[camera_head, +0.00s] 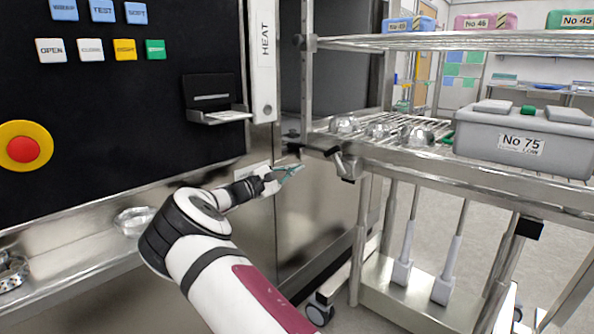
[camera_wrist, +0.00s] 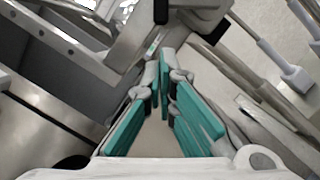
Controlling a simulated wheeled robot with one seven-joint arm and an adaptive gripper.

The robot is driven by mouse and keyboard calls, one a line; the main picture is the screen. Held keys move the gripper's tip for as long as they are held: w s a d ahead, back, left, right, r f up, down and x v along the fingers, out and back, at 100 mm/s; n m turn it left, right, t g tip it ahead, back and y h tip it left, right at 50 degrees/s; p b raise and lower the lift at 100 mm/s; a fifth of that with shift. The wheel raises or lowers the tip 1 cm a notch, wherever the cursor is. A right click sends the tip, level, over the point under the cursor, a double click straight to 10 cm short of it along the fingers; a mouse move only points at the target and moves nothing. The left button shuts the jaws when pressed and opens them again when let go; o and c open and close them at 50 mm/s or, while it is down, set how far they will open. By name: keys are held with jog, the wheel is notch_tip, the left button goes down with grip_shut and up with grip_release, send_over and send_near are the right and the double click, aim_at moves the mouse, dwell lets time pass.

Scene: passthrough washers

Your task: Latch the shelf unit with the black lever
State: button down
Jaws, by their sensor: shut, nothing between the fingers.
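The metal shelf unit (camera_head: 440,181) stands at the right, close to the steel washer front (camera_head: 240,215). A lever-like metal latch part with dark ends (camera_head: 346,163) sits at its near left corner. In the wrist view, a metal bracket with a black end (camera_wrist: 205,22) shows just beyond my fingertips. I cannot tell for sure which dark part is the black lever. My gripper (camera_head: 297,170), with teal fingers, is shut and empty, a little left of the latch part. In the wrist view my fingertips (camera_wrist: 163,56) meet near the metalwork; contact is unclear.
A grey box labelled No 75 (camera_head: 522,145) and several metal items (camera_head: 380,130) sit on the shelf. Colored bins (camera_head: 485,22) stand above. A black control panel (camera_head: 100,130) with a red button (camera_head: 23,149) is at left. A small fold-out tray (camera_head: 220,116) juts out.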

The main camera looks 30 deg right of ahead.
jog(key=w+d+r+b, duration=0.1)
jog(key=d+b, duration=0.1)
jog(key=d, duration=0.6)
jog(key=shift+r, duration=0.1)
